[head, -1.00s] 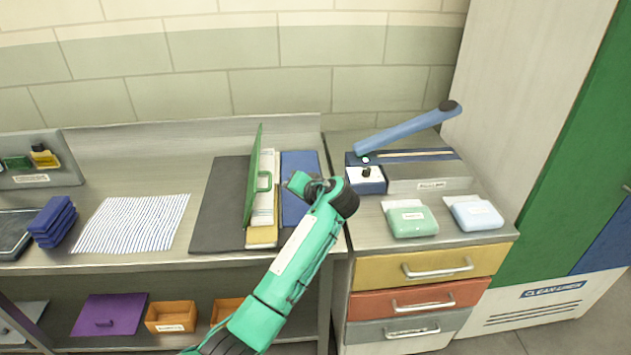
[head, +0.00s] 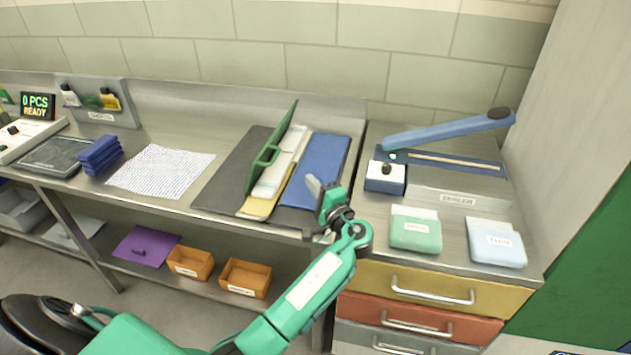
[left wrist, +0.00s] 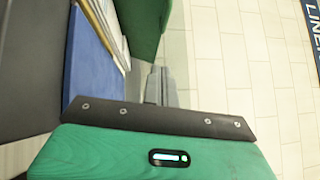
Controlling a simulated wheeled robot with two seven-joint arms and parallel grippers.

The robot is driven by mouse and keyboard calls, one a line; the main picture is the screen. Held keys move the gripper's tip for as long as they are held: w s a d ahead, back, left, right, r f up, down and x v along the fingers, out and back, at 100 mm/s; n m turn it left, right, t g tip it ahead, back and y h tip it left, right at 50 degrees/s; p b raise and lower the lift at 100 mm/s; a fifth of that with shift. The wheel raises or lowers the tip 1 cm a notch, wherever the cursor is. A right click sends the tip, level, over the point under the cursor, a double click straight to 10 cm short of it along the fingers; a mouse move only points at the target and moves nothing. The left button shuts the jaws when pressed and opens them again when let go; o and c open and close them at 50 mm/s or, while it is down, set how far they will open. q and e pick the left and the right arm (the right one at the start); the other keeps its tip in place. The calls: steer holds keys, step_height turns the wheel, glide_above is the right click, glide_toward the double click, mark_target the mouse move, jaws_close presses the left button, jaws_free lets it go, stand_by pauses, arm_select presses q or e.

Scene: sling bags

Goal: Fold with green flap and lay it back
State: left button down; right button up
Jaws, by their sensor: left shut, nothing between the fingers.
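My left gripper (head: 313,184) is shut and empty over the front part of the blue panel, apart from the flap. In the left wrist view its fingers (left wrist: 160,86) are together, beside the blue panel (left wrist: 88,55) and a green surface (left wrist: 142,22). My right gripper is out of view.
A striped sheet (head: 160,170) and folded blue bags (head: 100,154) lie to the left. Right of the bench, a drawer unit carries a sealer with a raised blue arm (head: 450,130), a green packet (head: 415,230) and a pale blue packet (head: 496,243). The wall is behind.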

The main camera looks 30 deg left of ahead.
arm_select(q)
steer(key=w+a+r+p, duration=0.1)
steer(key=a+p, duration=0.3)
steer(key=a, duration=0.5)
steer(key=shift+w+a+r, duration=0.2)
steer(key=shift+w+a, duration=0.15)
steer(key=shift+w, duration=0.5)
